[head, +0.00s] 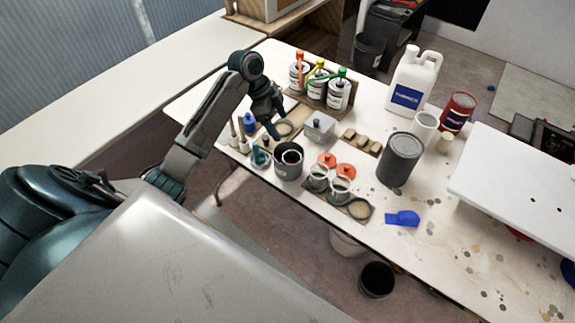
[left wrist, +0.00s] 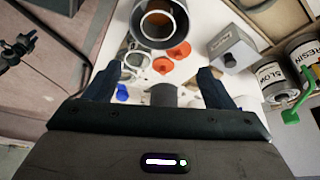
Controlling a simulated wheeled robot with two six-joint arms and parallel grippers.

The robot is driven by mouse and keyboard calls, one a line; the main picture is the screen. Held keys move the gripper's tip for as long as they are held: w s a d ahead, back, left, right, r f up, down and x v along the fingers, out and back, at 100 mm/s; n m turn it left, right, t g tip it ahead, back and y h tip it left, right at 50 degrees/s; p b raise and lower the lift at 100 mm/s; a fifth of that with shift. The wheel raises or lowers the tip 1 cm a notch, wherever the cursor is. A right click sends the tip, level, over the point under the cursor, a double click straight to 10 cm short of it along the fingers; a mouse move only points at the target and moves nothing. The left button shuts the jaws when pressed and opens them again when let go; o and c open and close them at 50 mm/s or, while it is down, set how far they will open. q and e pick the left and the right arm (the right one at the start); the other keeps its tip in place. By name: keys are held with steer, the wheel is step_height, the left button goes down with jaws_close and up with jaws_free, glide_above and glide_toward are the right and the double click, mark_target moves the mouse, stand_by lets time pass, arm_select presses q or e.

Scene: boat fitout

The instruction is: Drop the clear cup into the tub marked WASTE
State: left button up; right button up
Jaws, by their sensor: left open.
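Two clear cups stand side by side in a holder board (head: 357,208) near the table's front edge, a left one (head: 318,179) and a right one (head: 340,190). No label reading WASTE is legible. A dark grey tub (head: 289,172) stands on the table left of the cups; a dark bin (head: 376,281) and a pale bucket (head: 346,243) are on the floor below. My left gripper (head: 276,127) is open and empty above the table, behind the grey tub. In the left wrist view its fingers (left wrist: 160,84) are apart, with the grey tub (left wrist: 140,25) beyond them. My right gripper is not in view.
Orange lids (head: 345,170) lie behind the cups. A grey box (head: 319,127), labelled cans (head: 339,96), a dark can (head: 400,160) and a white jug (head: 413,82) stand around. A blue piece (head: 403,218) lies on the right. The table front right is fairly clear.

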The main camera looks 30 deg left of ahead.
arm_select(q)
steer(key=w+b+v, duration=0.1)
steer(key=v, duration=0.5)
steer(key=shift+s, duration=0.5)
